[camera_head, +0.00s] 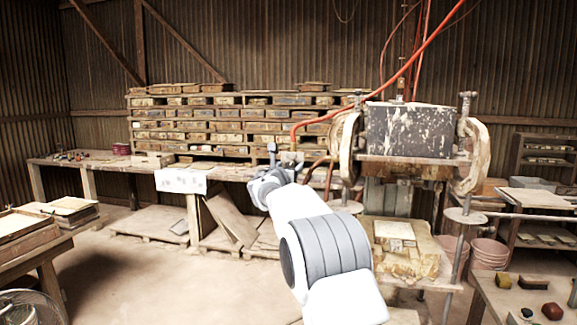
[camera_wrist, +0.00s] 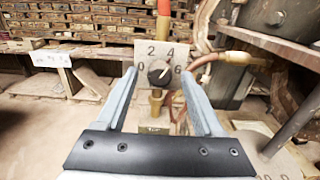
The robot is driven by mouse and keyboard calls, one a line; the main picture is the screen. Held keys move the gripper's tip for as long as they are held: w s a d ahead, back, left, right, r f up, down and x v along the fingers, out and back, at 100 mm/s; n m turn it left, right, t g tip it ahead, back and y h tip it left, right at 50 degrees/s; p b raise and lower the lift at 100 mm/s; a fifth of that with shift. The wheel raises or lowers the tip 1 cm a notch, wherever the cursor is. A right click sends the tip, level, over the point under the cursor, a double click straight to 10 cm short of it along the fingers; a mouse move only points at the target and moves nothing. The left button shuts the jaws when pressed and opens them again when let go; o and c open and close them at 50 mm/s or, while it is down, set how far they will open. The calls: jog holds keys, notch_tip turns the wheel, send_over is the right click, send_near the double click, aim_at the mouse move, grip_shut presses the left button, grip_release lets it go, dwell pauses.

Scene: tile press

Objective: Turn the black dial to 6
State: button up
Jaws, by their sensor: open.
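The black dial (camera_wrist: 158,73) sits on a pale plate (camera_wrist: 146,51) marked 0, 2, 4 and 6, on brass pipework. Its light mark points up and right, toward the 4 and 6 side; the exact setting is too small to read. My gripper (camera_wrist: 158,76) is open and empty, with one finger on each side of the dial in the wrist view. I see no contact between fingers and dial. In the head view, my gripper (camera_head: 277,166) is at the end of my white arm, left of the press, and the dial is not clear there.
The press (camera_head: 408,130) with its heavy block and curved side frames stands right of my arm. A red hose (camera_head: 350,108) runs over to the pipework. A long bench (camera_head: 70,160) and stacked tile shelves (camera_head: 215,125) are behind.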

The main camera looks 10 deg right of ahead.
jog(key=shift+c, duration=0.2)
grip_shut()
jog(key=shift+f+m+b, duration=0.1)
jog(key=shift+m+b, duration=0.3)
jog(key=shift+b, duration=0.1)
jog(key=m+b, duration=0.4)
jog(key=m, duration=0.1)
jog(key=shift+a+m, duration=0.15)
jog(key=shift+m, duration=0.15)
jog(key=m+b, duration=0.3)
jog(key=m, duration=0.2)
jog(key=shift+m, duration=0.3)
